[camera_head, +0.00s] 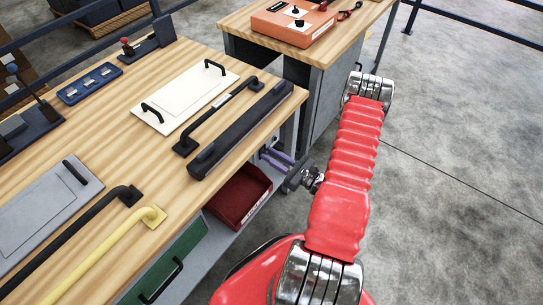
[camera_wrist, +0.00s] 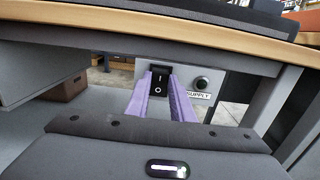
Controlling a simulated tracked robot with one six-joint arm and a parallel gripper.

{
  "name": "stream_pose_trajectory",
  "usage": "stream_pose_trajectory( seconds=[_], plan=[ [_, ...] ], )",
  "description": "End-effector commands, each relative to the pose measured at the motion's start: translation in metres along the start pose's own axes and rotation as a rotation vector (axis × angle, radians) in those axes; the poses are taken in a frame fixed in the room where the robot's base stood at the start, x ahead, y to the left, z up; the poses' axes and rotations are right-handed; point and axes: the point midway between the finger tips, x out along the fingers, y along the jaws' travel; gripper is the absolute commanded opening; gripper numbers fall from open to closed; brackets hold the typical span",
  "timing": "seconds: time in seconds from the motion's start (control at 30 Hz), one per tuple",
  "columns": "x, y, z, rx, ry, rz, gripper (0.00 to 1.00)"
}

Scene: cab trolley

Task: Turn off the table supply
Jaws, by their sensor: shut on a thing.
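The supply switch is a black rocker (camera_wrist: 159,87) marked I above and O below, on a grey panel (camera_wrist: 219,77) under the table edge, in the wrist view. A label (camera_wrist: 198,96) reading "SUPPLY" and a dark round button or lamp (camera_wrist: 203,83) sit to its right. My gripper (camera_wrist: 160,76) has its purple fingers on the left and right of the rocker, shut on it. I cannot tell which side of the rocker is pressed in. In the head view my gripper (camera_head: 277,157) reaches under the table's right end; the switch is hidden there.
The wooden tabletop (camera_head: 150,72) overhangs above my gripper. A black bar (camera_head: 241,130) lies along its edge. A red bin (camera_head: 238,196) sits below, near my gripper. A second table with an orange box (camera_head: 292,22) stands behind. The concrete floor to the right is clear.

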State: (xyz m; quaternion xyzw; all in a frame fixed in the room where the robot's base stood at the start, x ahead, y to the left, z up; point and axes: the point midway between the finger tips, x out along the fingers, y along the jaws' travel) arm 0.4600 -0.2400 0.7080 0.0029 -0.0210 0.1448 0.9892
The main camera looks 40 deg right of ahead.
Motion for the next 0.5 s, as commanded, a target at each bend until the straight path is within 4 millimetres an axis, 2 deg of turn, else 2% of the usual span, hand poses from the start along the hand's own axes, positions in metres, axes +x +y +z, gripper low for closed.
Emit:
stream_pose_trajectory(
  seconds=[0.13, 0.17, 0.4, 0.5],
  plan=[
    [-0.0005, 0.0002, -0.0002, 0.001, 0.001, -0.001, 0.0],
    [-0.0005, 0.0002, -0.0002, 0.001, 0.001, -0.001, 0.22],
    [-0.0005, 0.0001, -0.0002, 0.001, 0.001, -0.001, 0.39],
    [-0.0004, 0.0001, -0.0002, 0.001, 0.001, 0.0, 0.4]
  ],
)
